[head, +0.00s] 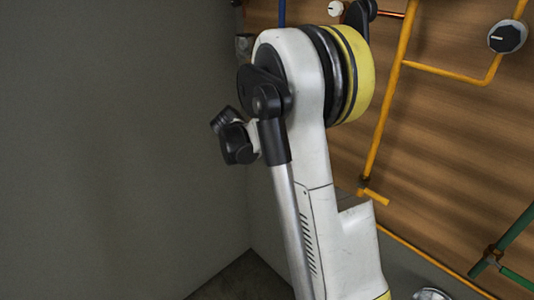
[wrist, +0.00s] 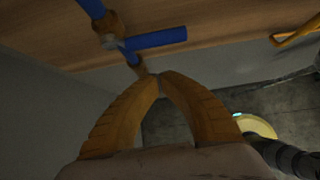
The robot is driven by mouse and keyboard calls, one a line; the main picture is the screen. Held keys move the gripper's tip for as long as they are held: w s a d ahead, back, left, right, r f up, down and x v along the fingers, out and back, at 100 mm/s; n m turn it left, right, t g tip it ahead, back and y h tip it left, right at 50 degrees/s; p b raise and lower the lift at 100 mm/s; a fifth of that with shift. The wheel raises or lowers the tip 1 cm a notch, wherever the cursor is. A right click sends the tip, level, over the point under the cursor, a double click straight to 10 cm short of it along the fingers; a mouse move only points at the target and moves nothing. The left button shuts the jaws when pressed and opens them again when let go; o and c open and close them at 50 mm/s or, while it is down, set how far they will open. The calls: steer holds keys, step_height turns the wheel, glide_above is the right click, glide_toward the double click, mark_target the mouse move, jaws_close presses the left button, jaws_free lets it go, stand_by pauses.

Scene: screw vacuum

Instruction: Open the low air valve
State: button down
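In the wrist view, a blue valve handle (wrist: 155,40) sticks out sideways from a brass-coloured fitting (wrist: 108,32) on a blue pipe (wrist: 90,7) along the wooden panel. My gripper (wrist: 160,76) has two orange-yellow ribbed fingers that arch inward and meet at their tips, with nothing visible between them. The tips appear just below the blue handle in the picture and look apart from it; the depth gap is hard to judge. In the head view, a bit of blue pipe (head: 282,12) shows at the top, while my arm hides the gripper and the handle.
The wooden panel (head: 440,120) carries yellow pipes (head: 386,110), a dark knob (head: 507,37), a white dial (head: 335,8) and green pipes (head: 515,230). A grey wall (head: 110,140) stands at left. The wrist view shows dark floor (wrist: 275,100) below.

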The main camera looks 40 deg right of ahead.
steer(key=d, duration=0.1)
steer(key=d+r, duration=0.1)
steer(key=d, duration=0.1)
steer(key=shift+w+r, duration=0.1)
steer(key=shift+r, duration=0.05)
